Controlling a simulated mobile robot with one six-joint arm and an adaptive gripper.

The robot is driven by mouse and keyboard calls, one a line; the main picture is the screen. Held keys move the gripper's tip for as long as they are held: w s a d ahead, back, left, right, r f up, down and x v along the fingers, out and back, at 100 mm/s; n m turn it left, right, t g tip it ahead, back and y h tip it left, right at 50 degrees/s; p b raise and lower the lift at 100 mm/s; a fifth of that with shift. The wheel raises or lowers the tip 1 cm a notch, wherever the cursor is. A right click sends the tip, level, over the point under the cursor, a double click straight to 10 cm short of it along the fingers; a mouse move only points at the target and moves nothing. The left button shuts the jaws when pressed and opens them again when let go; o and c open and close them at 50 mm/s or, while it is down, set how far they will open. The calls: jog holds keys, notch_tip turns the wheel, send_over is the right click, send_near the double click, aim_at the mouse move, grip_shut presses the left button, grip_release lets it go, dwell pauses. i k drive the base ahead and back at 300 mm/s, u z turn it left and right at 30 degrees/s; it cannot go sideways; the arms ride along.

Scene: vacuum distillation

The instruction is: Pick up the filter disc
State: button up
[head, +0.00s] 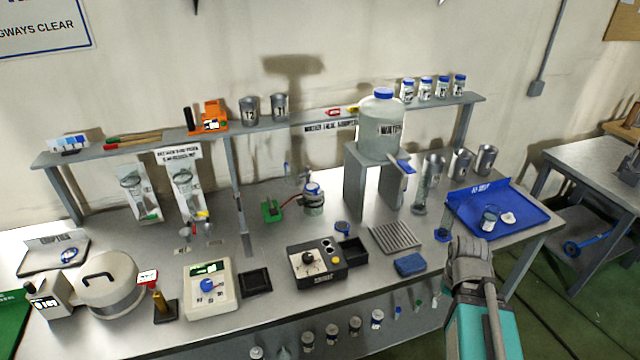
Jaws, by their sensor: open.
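A small white round piece (508,218) lies in the blue tray (470,216) at the right end of the bench, and looks like the filter disc. It is too small to be sure. A small clear vessel with blue in it (490,217) stands just left of it in the tray. My gripper (467,246) is at the lower right, over the bench's front edge, in front of the tray and apart from the white piece. It is seen from behind and its fingertips are not clear. Nothing held by it shows.
A tall glass cylinder (420,190) and metal beakers (485,160) stand behind and left of the tray. A water carboy (381,125) sits on a raised stand. A blue sponge-like block (409,264) and grey rack (394,239) lie left of my gripper.

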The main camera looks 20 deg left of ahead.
aim_at(313, 187)
jog(key=i, duration=0.85)
jog(key=u, duration=0.05)
